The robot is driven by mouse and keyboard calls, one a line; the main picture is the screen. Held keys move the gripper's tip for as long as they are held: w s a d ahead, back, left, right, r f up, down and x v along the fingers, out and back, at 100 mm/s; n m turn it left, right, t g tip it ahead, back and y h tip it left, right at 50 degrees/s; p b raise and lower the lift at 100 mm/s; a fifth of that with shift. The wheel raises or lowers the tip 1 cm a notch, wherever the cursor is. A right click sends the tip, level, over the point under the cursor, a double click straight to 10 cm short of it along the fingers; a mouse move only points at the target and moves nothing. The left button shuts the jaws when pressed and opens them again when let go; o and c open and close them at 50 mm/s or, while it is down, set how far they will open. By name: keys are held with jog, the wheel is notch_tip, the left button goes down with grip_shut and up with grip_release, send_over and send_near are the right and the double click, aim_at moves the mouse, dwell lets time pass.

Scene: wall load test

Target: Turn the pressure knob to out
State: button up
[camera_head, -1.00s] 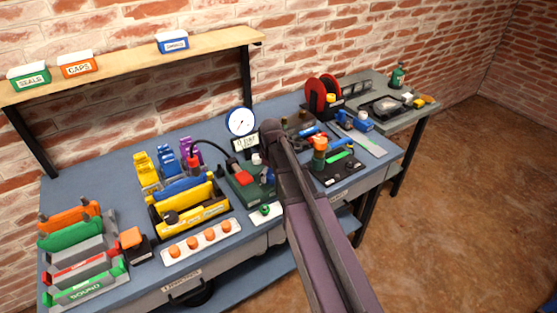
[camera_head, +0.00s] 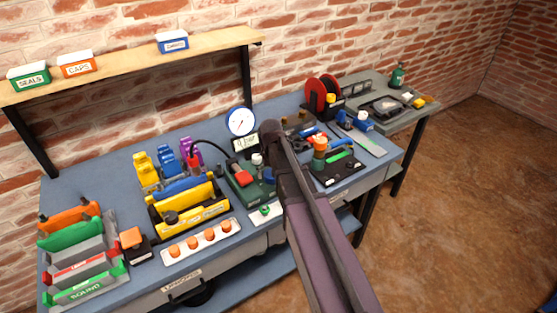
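A green test unit (camera_head: 246,188) stands in the middle of the blue bench, with a red part (camera_head: 243,178) and a pale knob-like part (camera_head: 257,160) on top. A round white pressure gauge (camera_head: 240,121) stands behind it, above a small display (camera_head: 246,142) whose reading is too small to be sure of. My arm crosses the bench and covers the right side of the unit. My gripper is hidden behind the arm, so its fingers and any contact with a knob do not show. I cannot tell which part is the pressure knob or how it is set.
Yellow holders (camera_head: 188,210) and a strip of orange caps (camera_head: 201,240) lie left of the unit. A black mat with an orange-topped item (camera_head: 319,152) lies right of my arm. A shelf (camera_head: 130,66) with bins hangs above the left rear.

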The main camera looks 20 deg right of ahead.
jog(key=m, duration=0.5)
jog(key=shift+m, duration=0.4)
jog(key=m, duration=1)
jog(key=shift+m, duration=0.3)
jog(key=m, duration=0.5)
jog(key=shift+r+p, duration=0.35)
notch_tip(320, 180, up, 13)
jog(key=p, duration=1.3)
jog(key=s+n, duration=0.9)
jog(key=n, duration=0.3)
jog(key=shift+r+p, duration=0.3)
jog(key=shift+s, duration=0.1)
dwell(0.6)
